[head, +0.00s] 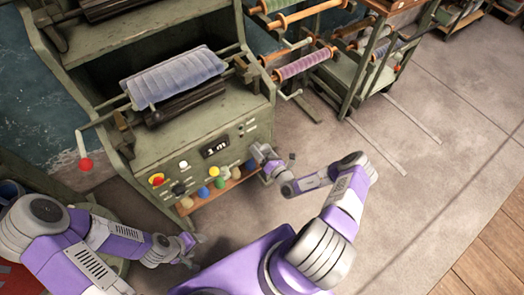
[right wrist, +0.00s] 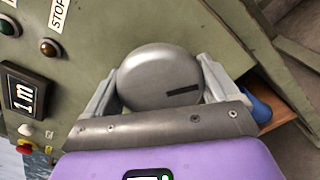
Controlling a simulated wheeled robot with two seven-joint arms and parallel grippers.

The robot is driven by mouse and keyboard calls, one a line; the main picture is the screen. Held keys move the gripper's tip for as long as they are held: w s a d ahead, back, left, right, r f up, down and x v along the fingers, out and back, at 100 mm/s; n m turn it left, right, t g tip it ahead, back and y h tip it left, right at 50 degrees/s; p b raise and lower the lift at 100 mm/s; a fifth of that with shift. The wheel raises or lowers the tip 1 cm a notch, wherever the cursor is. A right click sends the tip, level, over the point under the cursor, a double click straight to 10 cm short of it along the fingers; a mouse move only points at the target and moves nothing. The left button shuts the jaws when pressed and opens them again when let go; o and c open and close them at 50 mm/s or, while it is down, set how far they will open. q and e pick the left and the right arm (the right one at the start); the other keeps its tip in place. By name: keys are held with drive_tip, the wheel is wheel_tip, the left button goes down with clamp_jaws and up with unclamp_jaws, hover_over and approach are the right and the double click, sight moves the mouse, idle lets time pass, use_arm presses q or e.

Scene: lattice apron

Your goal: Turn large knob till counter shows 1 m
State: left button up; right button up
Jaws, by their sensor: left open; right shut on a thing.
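The large knob (right wrist: 155,72) is a round grey metal knob with a dark slot mark, on the front panel of the green machine (head: 140,140). My right gripper (right wrist: 160,85) is shut on it, a finger on each side; in the head view this gripper (head: 270,168) is at the right end of the panel. The counter (head: 215,147) is a small black display with white characters. It reads "1 m", and it also shows in the right wrist view (right wrist: 22,92). My left gripper (head: 190,248) is open and empty, low in front of the machine, apart from it.
A wooden ledge (head: 228,184) with several coloured knob-like items runs below the panel. A crank with a red ball (head: 86,164) sticks out at the left. A blue-grey cloth roll (head: 175,75) lies above. A spool rack (head: 345,85) stands at the right; the floor before it is clear.

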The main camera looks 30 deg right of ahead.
sight(264, 154)
drive_tip(key=shift+m, duration=0.8)
drive_tip(key=o, duration=0.8)
drive_tip(key=s, duration=0.2)
drive_tip(key=s+p, duration=0.1)
drive_tip(key=s, duration=0.4)
drive_tip(key=shift+s+d+p, duration=0.25)
drive_tip(key=shift+s+p, duration=0.1)
